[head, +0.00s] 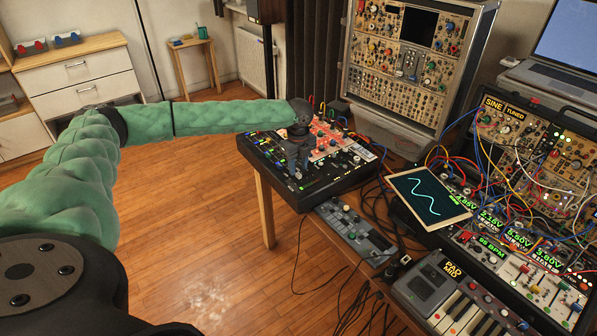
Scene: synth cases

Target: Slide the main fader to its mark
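My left gripper (297,172) is dark and points down over a black control console (340,183) with a red panel and small lit buttons. The green-sleeved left arm reaches across from the left. The gripper's fingertips are small and dark against the console, so I cannot tell whether they are open or shut, or whether they touch a control. The main fader and its mark cannot be made out; the gripper covers part of the console. A separate panel with fader caps (540,283) stands at the lower right. My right gripper is not in view.
A tall modular rack (413,60) stands behind the console. A tablet with a wave trace (428,198), a smaller grey unit (352,232), a keyboard (463,312) and a laptop (568,45) crowd the right. Loose cables hang between them. The wooden floor (195,220) at left is clear.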

